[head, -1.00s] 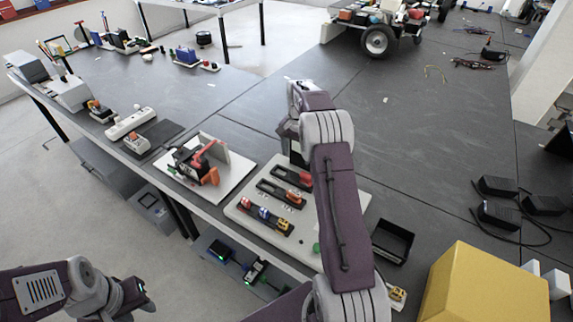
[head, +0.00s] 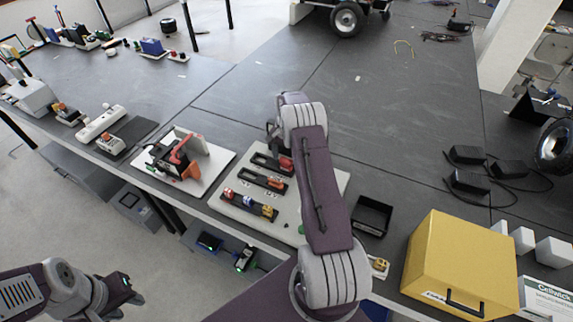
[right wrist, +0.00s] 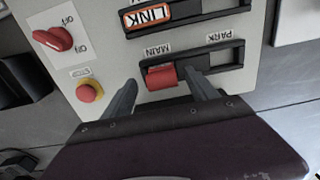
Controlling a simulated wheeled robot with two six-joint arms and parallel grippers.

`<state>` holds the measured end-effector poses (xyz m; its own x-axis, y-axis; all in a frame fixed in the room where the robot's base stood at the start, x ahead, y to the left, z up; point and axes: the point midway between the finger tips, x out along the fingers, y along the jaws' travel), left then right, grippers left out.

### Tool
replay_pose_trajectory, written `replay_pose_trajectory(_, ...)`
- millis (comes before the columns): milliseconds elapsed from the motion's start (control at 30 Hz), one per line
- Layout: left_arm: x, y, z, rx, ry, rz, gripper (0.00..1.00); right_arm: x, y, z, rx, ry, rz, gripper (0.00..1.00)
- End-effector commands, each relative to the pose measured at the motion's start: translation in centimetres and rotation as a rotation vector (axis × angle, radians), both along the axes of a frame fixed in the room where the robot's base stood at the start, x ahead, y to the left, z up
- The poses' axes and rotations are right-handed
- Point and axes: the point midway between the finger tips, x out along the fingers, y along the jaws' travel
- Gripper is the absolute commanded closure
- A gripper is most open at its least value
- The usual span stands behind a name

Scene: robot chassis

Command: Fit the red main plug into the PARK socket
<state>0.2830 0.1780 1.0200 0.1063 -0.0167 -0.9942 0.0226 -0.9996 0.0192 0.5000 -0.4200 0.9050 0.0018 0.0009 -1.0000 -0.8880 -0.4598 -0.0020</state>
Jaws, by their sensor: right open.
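The red main plug (right wrist: 162,77) sits in the MAIN end of a dark slot on a pale panel (right wrist: 100,25) in the right wrist view. The PARK socket (right wrist: 224,56) is the empty end of the same slot. My right gripper (right wrist: 160,78) is open, with one finger on each side of the plug; contact cannot be told. In the head view, the plug (head: 286,164) shows in the panel's far slot beside my right arm. That arm hides part of the panel. My left gripper (head: 124,291) hangs at the lower left, away from the panel; its finger opening is unclear.
An orange LINK piece (right wrist: 147,17) lies in the neighbouring slot. A red switch (right wrist: 54,39) and a red button (right wrist: 86,94) stand at the left. In the head view, a black tray (head: 372,215) and yellow box (head: 460,265) stand right of the panel.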

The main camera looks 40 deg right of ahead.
Motion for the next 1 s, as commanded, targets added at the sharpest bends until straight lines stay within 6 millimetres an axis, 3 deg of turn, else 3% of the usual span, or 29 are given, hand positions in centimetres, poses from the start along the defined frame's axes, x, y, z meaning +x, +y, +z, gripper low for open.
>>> replay_pose_trajectory(33,0.0,0.0,0.8,0.000,0.000,0.000,0.64,-0.2,0.1,-0.6,0.002,0.003,0.000,0.33)
replay_pose_trajectory(200,0.0,0.0,0.8,0.000,0.000,0.000,0.64,0.0,0.0,-2.7,0.000,0.000,0.000,0.33)
replay_pose_trajectory(400,0.0,0.0,0.7,0.000,0.000,0.000,0.64,0.0,0.0,-2.8,0.000,-0.001,0.000,0.33)
replay_pose_trajectory(633,0.0,0.0,0.7,0.000,0.000,0.000,0.64,0.0,0.0,-2.8,0.000,-0.001,0.000,0.97)
replay_pose_trajectory(867,0.0,0.0,0.7,0.000,0.000,0.000,0.64,0.0,0.0,-2.7,-0.001,-0.002,0.000,1.00)
replay_pose_trajectory(1000,0.0,0.0,0.2,0.000,0.000,0.000,0.64,0.1,-0.1,-0.6,-0.003,-0.006,0.000,1.00)
